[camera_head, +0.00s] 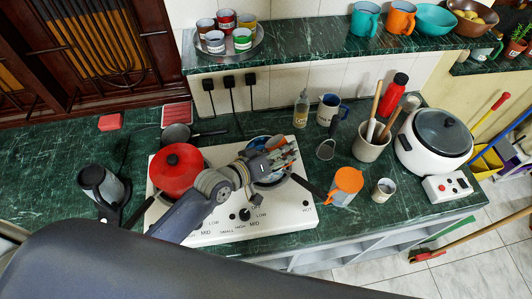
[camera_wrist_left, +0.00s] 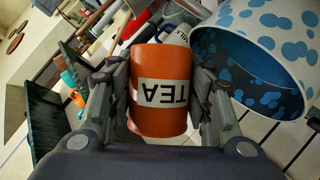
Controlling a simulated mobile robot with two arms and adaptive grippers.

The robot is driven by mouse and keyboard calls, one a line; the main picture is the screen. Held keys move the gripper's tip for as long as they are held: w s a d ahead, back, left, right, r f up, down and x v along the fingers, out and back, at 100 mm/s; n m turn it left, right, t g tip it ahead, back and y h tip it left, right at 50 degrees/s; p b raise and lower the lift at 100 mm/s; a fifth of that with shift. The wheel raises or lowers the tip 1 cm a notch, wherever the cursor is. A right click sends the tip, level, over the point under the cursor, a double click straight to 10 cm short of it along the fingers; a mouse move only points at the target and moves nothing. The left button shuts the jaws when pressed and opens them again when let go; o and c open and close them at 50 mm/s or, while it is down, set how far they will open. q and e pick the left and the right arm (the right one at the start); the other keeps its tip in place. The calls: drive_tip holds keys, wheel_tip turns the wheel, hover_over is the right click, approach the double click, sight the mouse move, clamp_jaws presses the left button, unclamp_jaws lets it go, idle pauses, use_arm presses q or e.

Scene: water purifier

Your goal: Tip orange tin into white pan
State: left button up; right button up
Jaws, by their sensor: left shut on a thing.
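The orange tin (camera_wrist_left: 160,90), labelled TEA, is between the fingers of my left gripper (camera_wrist_left: 160,98), which is shut on it. In the wrist view the label reads upside down. In the head view my left gripper (camera_head: 282,158) is over the right side of the hob and mostly hides the tin. The white pan (camera_wrist_left: 268,62), with blue spots, is beside the tin at the right of the wrist view. In the head view the blue-and-white pan (camera_head: 266,181) sits beneath the gripper, partly hidden. I cannot tell whether anything has left the tin. My right gripper is out of view.
A red lidded pan (camera_head: 177,168) is on the left of the white hob (camera_head: 270,224). A grey jug with an orange top (camera_head: 348,181), a small tin (camera_head: 383,190), a utensil crock (camera_head: 371,142) and a rice cooker (camera_head: 437,140) stand to the right.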

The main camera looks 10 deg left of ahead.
use_arm(q)
drive_tip(key=shift+w+a+f+b, duration=0.1)
drive_tip(key=shift+a+f+b, duration=0.05)
drive_tip(key=shift+b, duration=0.4)
drive_tip(key=shift+n+b, duration=0.3)
idle(0.5)
drive_tip(key=shift+h+b, duration=0.4)
idle(0.6)
drive_tip(key=shift+r+n+b, duration=0.3)
drive_tip(key=shift+n+b, duration=0.2)
idle(0.8)
drive_tip(key=shift+r+n+h+b, duration=0.25)
drive_tip(key=shift+n+h+b, duration=0.15)
drive_tip(key=shift+h+b, duration=0.15)
idle(1.0)
drive_tip(key=shift+r+n+b, duration=0.15)
drive_tip(key=shift+n+b, duration=0.15)
drive_tip(key=shift+b, duration=0.25)
idle(0.6)
drive_tip(key=shift+f+n+h+b, duration=0.25)
drive_tip(key=shift+n+b, duration=0.15)
drive_tip(key=shift+b, duration=0.75)
idle(0.5)
